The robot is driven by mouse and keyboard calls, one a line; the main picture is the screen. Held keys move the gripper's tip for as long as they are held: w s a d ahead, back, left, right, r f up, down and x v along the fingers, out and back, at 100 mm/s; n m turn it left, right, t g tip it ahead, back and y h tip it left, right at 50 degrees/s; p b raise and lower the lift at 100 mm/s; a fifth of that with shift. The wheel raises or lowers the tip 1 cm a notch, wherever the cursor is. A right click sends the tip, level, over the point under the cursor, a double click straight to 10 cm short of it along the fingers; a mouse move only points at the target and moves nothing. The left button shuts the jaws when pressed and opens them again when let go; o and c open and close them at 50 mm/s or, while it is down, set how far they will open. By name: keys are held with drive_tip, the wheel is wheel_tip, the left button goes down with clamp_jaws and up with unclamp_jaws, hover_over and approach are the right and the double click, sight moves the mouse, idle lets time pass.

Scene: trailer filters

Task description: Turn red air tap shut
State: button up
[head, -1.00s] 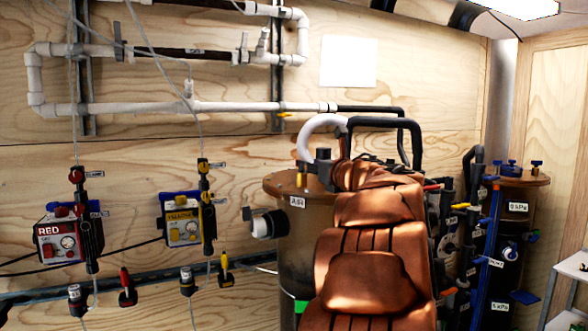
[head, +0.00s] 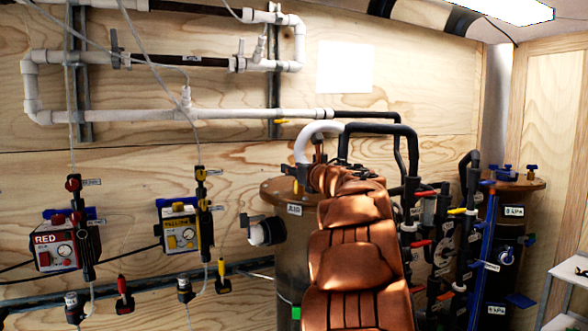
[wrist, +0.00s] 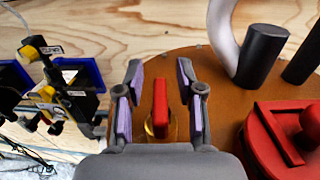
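The red tap (wrist: 160,104) has an upright flat red handle above a brass base on the round brown lid (wrist: 215,75). My gripper (wrist: 160,74) is open, with its purple-padded fingers on both sides of the red handle and a visible gap on each side. In the head view, the tank labelled AIR (head: 294,209) stands behind my copper-coloured arm. The arm hides the gripper and most of the lid there.
A larger red fitting (wrist: 290,135) and a dark upright pipe (wrist: 263,56) stand on the lid, right of my gripper. The RED box (head: 53,246) and YELLOW box (head: 181,235) hang on the wall at left. A black-pipe manifold (head: 440,235) is at right.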

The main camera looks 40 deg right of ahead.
clamp_jaws()
idle(0.3)
